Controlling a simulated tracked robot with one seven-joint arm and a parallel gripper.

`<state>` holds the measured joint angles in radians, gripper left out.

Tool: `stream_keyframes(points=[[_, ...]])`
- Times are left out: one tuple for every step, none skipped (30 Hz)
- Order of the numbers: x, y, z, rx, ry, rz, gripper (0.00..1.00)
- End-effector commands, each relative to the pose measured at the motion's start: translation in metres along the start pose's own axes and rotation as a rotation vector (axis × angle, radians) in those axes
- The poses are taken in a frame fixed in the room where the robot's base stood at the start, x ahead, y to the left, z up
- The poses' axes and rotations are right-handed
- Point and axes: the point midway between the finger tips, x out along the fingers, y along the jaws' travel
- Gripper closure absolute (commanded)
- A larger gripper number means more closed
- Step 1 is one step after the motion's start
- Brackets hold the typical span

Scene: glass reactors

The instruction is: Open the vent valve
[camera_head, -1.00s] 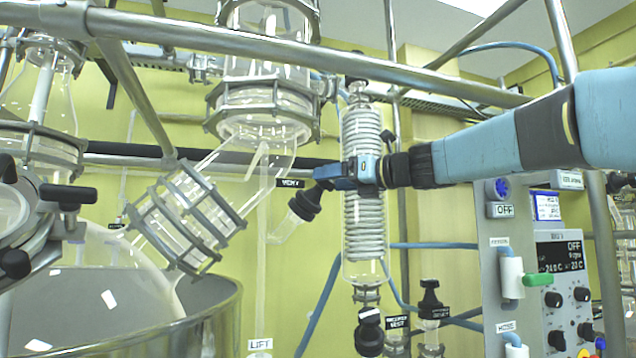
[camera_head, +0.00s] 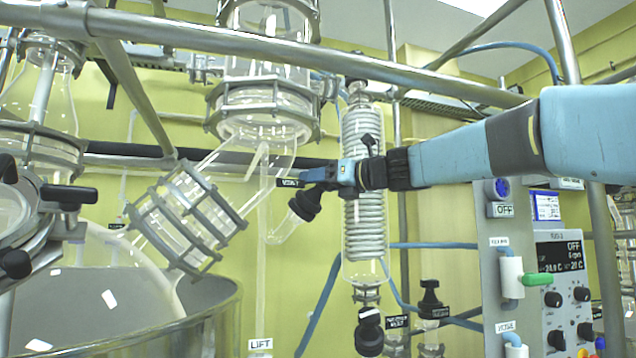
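The vent valve's black knob (camera_head: 306,203) sits at a tilt on a short bent glass side tube (camera_head: 285,230). A small black label (camera_head: 289,183) is just left of it, reading roughly "VENT". My gripper (camera_head: 312,178) reaches in from the right, its tips at the upper edge of the knob. From this one angle I cannot tell whether the fingers touch or grip the knob, nor how far apart they are. The fingers partly overlap the knob's top and the area beside the label.
A glass coil condenser (camera_head: 365,235) stands behind my wrist. A metal rail (camera_head: 400,72) crosses above the arm. A clamped glass joint (camera_head: 187,218) is at left. A control panel (camera_head: 555,270) stands lower right. Black-capped valves (camera_head: 369,330) are below the condenser.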

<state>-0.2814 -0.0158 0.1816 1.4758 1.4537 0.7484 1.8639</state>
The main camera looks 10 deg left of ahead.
Motion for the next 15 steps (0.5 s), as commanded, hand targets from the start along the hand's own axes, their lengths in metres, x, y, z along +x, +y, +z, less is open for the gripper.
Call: stream_keyframes(points=[[0.0001,0.0004,0.0,0.0,0.0,0.001,0.53],[0.0001,0.0005,0.0,0.0,0.0,0.001,0.55],[0.0001,0.0005,0.0,0.0,0.0,0.001,0.59],[0.0001,0.0005,0.0,0.0,0.0,0.001,0.62],[0.0001,0.0005,0.0,0.0,0.0,0.001,0.65],[0.0001,0.0006,0.0,0.0,0.0,0.001,0.69],[0.0001,0.0006,0.0,0.0,0.0,0.001,0.72],[0.0042,0.0011,-0.0004,0.0,0.0,0.0,0.73],[0.0022,0.0009,-0.0003,0.0,0.001,0.001,0.73],[0.0014,0.0006,-0.0002,-0.001,0.0,0.001,0.73],[0.0008,0.0003,-0.0001,-0.001,0.0,0.001,0.73],[0.0002,0.0001,-0.0001,-0.001,0.0,0.001,0.73],[0.0,0.0,-0.0001,-0.001,0.0,0.002,0.73],[-0.0002,-0.0001,-0.0002,-0.001,0.0,0.002,0.73],[-0.0005,-0.0002,-0.0002,-0.002,0.001,0.003,0.73]])
